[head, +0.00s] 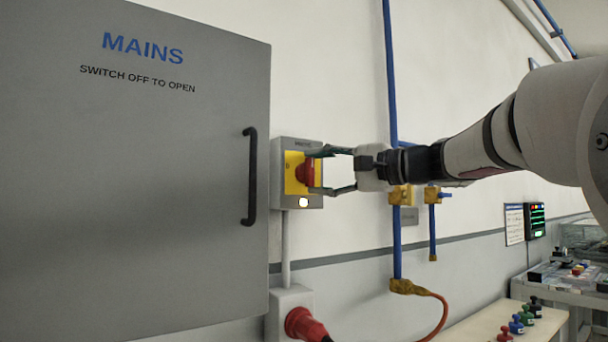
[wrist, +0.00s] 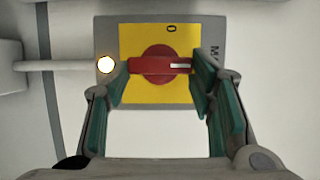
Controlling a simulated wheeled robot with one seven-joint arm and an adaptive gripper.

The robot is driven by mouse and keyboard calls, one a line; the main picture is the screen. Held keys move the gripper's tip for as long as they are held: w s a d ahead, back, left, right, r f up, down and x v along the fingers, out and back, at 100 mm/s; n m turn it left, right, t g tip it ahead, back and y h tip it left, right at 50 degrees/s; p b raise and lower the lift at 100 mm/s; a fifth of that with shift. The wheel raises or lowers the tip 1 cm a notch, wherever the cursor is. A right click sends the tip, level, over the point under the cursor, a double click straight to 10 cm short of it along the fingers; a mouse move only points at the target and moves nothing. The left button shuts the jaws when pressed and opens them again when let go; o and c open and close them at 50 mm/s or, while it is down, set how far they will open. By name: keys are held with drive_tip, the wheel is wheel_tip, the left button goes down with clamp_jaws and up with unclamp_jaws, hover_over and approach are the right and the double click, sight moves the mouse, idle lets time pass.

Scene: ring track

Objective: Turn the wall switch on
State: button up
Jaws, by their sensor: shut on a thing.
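The wall switch is a grey box (head: 283,150) with a yellow plate (head: 292,180) and a red rotary handle (head: 305,173). My gripper (head: 320,172) reaches it from the right, its two fingers shut on the red handle. In the wrist view the handle (wrist: 158,66) lies across the picture between the green-padded fingers, its white mark pointing right toward the partly hidden label. The 0 on the yellow plate (wrist: 140,37) is above the handle, off the mark's line. The round lamp (wrist: 106,64) glows white; it also shows below the handle in the head view (head: 303,202).
A grey MAINS cabinet door (head: 130,180) with a black handle (head: 250,176) stands close left of the switch. A red plug (head: 303,324) sits below. A blue pipe (head: 390,80) with yellow valves runs behind my arm. A bench with small coloured pieces is lower right.

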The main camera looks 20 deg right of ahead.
idle(0.4)
drive_tip(key=o, duration=1.2)
drive_tip(key=shift+c, duration=0.2)
drive_tip(key=v, duration=1.2)
drive_tip(key=shift+f, duration=0.1)
drive_tip(key=shift+a, duration=0.1)
